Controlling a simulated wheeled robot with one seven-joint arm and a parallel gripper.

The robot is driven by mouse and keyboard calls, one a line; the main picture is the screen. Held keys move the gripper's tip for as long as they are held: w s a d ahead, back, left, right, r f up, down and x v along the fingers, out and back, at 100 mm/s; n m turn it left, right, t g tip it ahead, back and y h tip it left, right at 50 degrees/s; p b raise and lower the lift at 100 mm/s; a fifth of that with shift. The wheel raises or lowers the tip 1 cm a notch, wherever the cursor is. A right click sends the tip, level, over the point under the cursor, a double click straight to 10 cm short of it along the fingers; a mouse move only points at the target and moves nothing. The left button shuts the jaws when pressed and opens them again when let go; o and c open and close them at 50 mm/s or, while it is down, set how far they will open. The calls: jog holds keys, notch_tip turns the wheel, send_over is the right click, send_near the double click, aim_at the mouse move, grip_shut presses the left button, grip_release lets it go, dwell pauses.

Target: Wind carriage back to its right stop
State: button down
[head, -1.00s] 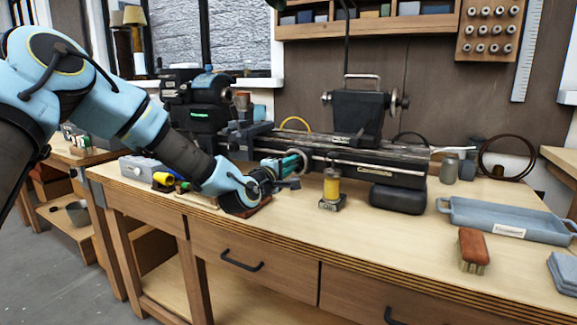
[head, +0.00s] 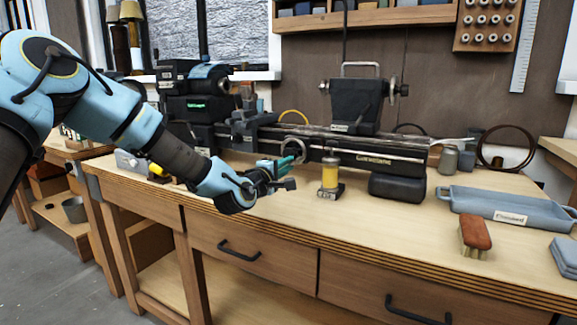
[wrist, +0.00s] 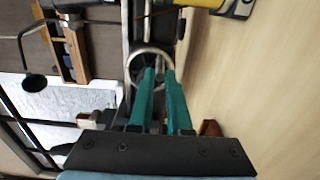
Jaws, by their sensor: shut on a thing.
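The lathe's dark carriage (head: 250,123) sits on the bed (head: 350,146) towards its left end, beside the headstock (head: 195,100). A pale ring-shaped handwheel (head: 294,142) stands at the front of the bed; its ring also shows in the wrist view (wrist: 140,54). My gripper (head: 291,163) is at the handwheel's lower part. In the wrist view its two green fingers (wrist: 160,76) reach the near part of the ring and are shut on it, slightly apart. The exact contact is partly hidden by the fingers.
A yellow-bodied oiler (head: 330,174) stands on the bench just right of my gripper. The tailstock (head: 357,105) is farther right on the bed. A blue-grey tray (head: 515,203) and a brush (head: 474,234) lie at the right. The bench front between is clear.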

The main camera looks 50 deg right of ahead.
jog(key=shift+w+a+f+b, duration=0.1)
jog(key=shift+w+f+b, duration=0.1)
jog(key=shift+f+b, duration=0.75)
jog(key=shift+w+a+f, duration=0.1)
jog(key=shift+w+f, duration=0.3)
jog(key=shift+w+a, duration=0.3)
jog(key=shift+w, duration=0.55)
jog(key=shift+w+a+r, duration=0.15)
jog(key=shift+w+r, duration=0.1)
jog(key=shift+w, duration=0.25)
jog(key=shift+w+a+r, duration=0.1)
jog(key=shift+w+r, duration=0.15)
jog(key=shift+w, duration=0.25)
jog(key=shift+d+r, duration=0.15)
jog(key=shift+r, duration=0.4)
jog(key=shift+s+d+r, duration=0.15)
jog(key=shift+s+r, duration=0.25)
jog(key=c, duration=1.6)
grip_release()
jog(key=c, duration=1)
grip_release()
jog(key=shift+o, duration=0.2)
